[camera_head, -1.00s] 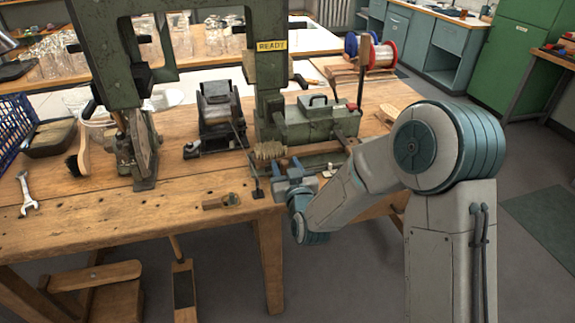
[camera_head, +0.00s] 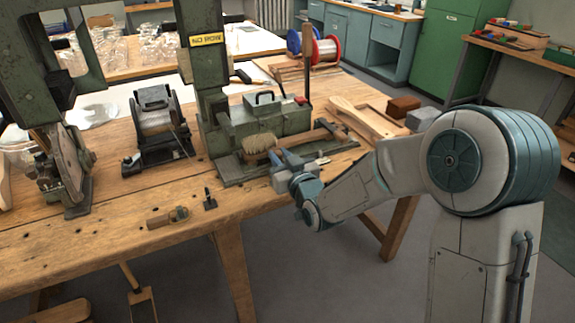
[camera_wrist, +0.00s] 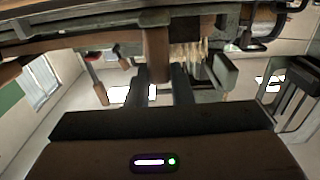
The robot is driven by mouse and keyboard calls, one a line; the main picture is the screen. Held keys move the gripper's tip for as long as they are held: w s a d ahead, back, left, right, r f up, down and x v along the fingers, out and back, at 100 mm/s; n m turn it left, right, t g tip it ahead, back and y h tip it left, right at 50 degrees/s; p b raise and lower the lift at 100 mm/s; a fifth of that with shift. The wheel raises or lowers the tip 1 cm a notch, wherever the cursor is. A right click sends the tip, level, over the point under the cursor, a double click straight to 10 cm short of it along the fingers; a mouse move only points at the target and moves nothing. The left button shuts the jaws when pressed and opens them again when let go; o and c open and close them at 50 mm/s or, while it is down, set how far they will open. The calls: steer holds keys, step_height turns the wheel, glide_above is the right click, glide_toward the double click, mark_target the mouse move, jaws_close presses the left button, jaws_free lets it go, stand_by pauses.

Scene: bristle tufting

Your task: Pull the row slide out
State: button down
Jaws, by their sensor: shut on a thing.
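The row slide lies low on the bench edge beside the green machine box, along a dark rail (camera_head: 232,172). My gripper (camera_head: 282,162) reaches in from the right, at the bench's front edge next to the bristles. In the wrist view, my gripper's two dark fingers (camera_wrist: 168,88) close around a brown upright wooden piece (camera_wrist: 157,52), with the bristles (camera_wrist: 188,54) just beside it. The exact grip is partly hidden in the head view.
A wooden paddle (camera_head: 365,115) and brown and grey blocks (camera_head: 403,106) lie to the right. A small wooden tool (camera_head: 168,217) lies in front.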

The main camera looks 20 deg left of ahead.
steer(key=shift+w+d, duration=0.2)
steer(key=c, duration=1.3)
jaws_free()
steer(key=shift+w+d, duration=0.15)
steer(key=shift+b+v, duration=0.7)
steer(key=shift+v, duration=6.2)
steer(key=shift+r, duration=0.15)
